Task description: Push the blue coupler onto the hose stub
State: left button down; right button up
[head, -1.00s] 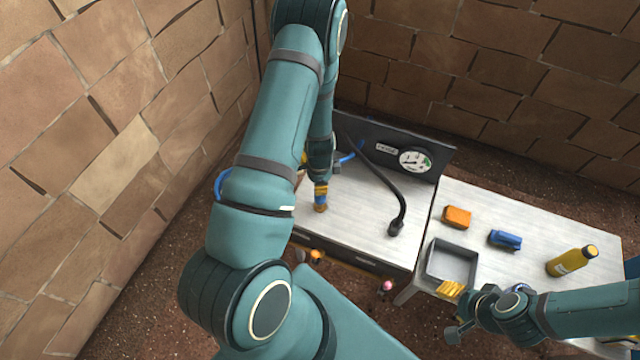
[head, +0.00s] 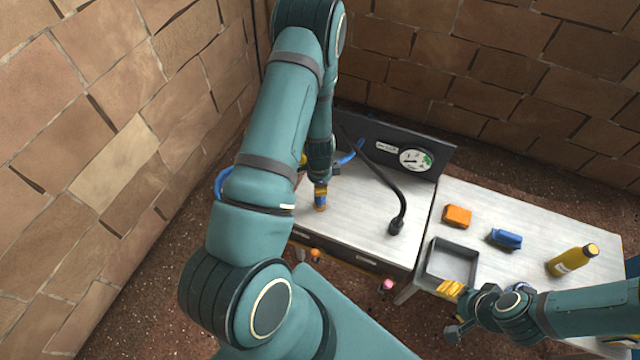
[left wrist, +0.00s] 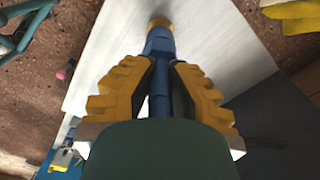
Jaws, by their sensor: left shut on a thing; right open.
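My left gripper (left wrist: 160,88) has its yellow ridged fingers shut on the blue coupler (left wrist: 160,45). The coupler points away from the wrist, with an orange-yellow end (left wrist: 160,22) over the pale tabletop. In the head view my left gripper (head: 320,190) is small and partly behind my own arm, with the coupler pointing down at the bench. I cannot make out the hose stub for certain. My right gripper (head: 450,310) is open and empty beside the grey tray at the lower right.
A dark panel (head: 380,140) with a white gauge (head: 414,160) stands behind the bench. The right table holds a grey tray (head: 431,262), an orange block (head: 457,215), a blue item (head: 505,238) and a yellow bottle (head: 570,261).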

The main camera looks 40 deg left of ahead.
pick_arm(q)
jog(key=shift+f, duration=1.45)
jog(key=c, duration=1)
grip_release()
jog(key=shift+r+p, duration=1.85)
jog(key=shift+r, duration=0.9)
notch_tip(320, 180, up, 12)
jog(key=shift+a, duration=0.1)
